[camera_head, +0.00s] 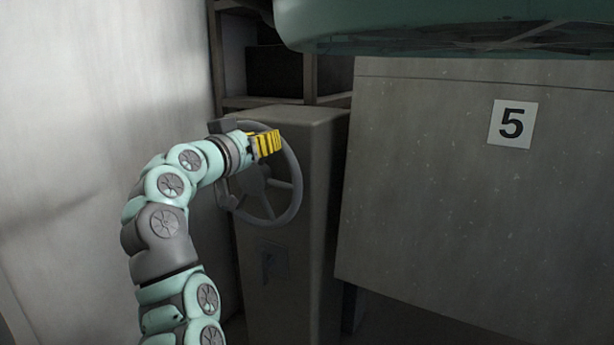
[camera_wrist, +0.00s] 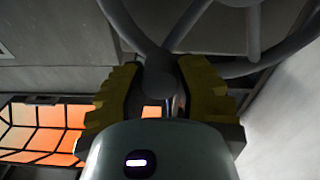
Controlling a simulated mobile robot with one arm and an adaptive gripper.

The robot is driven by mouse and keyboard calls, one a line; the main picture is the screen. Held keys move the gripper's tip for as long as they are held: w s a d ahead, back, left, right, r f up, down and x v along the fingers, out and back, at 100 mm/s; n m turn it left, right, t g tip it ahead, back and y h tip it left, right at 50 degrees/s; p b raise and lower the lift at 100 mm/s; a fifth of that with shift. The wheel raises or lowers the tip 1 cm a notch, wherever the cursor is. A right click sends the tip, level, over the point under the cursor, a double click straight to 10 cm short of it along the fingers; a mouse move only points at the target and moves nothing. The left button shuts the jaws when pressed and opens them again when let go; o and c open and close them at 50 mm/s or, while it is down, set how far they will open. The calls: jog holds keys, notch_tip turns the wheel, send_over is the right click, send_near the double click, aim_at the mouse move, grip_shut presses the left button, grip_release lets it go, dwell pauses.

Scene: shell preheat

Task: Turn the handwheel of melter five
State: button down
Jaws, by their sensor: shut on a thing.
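The grey spoked handwheel (camera_head: 280,184) is on the front of a tall grey cabinet (camera_head: 318,215), left of a grey panel with a "5" sign (camera_head: 512,123). My gripper (camera_head: 268,143) is at the upper part of the wheel, its yellow fingers at the rim. In the wrist view the yellow fingers of my gripper (camera_wrist: 160,72) stand on both sides of a rounded grey part of the handwheel (camera_wrist: 186,24), where bars meet, and are shut on it. The fingers hide part of the wheel in the head view.
A large grey panel (camera_head: 450,215) fills the right. A pale wall (camera_head: 100,110) stands close on the left of the arm. Dark shelves (camera_head: 278,70) are behind the cabinet. In the wrist view an orange glowing grid (camera_wrist: 40,130) shows at the left.

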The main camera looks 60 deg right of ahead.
aim_at(290, 213)
jog(key=s+f+m+b, duration=0.2)
jog(key=m+b, duration=0.1)
jog(key=b, duration=0.2)
jog(key=s+f+m+b, duration=0.2)
jog(key=f+b, duration=0.1)
jog(key=b, duration=0.1)
jog(key=shift+s+d+m+b, duration=0.15)
jog(key=shift+d+m+b, duration=0.05)
jog(key=shift+m+b, duration=0.2)
jog(key=f+m+b, duration=0.3)
jog(key=b, duration=0.1)
jog(key=f+m+b, duration=0.2)
jog(key=b, duration=0.2)
jog(key=f+m+b, duration=0.3)
jog(key=b, duration=0.1)
jog(key=shift+s+f+m, duration=0.3)
jog(key=shift+s, duration=0.05)
jog(key=shift+w+f+m+b, duration=0.3)
jog(key=shift+f+m+b, duration=0.25)
jog(key=shift+m+b, duration=0.15)
jog(key=shift+w+f+m+b, duration=0.3)
jog(key=shift+f+m+b, duration=0.25)
jog(key=shift+m+b, duration=0.1)
jog(key=c, duration=0.6)
grip_release()
jog(key=shift+r, duration=0.15)
jog(key=shift+c, duration=0.2)
